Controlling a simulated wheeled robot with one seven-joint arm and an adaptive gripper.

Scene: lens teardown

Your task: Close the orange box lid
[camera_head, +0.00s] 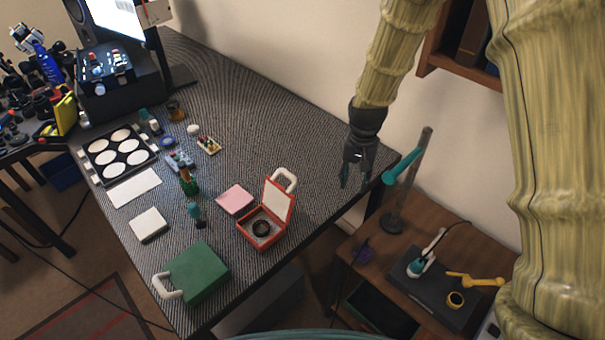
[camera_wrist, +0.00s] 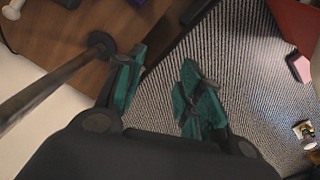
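The orange box (camera_head: 260,230) stands near the front right edge of the desk. Its lid (camera_head: 279,201) is raised open, with a pale inner face and a white handle (camera_head: 286,178) on its outer side. A dark ring-shaped part (camera_head: 261,228) sits inside the box. My gripper (camera_head: 355,181) hangs near the desk's right edge, to the right of the box and apart from it. In the wrist view my gripper (camera_wrist: 160,92) has its teal fingers spread with nothing between them. A red part, likely the box, shows at the top right of that view (camera_wrist: 298,22).
A green box (camera_head: 197,272) with a white handle lies at the desk's front. A pink block (camera_head: 235,199) is left of the orange box. A lower wooden table (camera_head: 400,240) holds a post stand (camera_head: 405,180) close to my gripper. Desk surface between gripper and box is clear.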

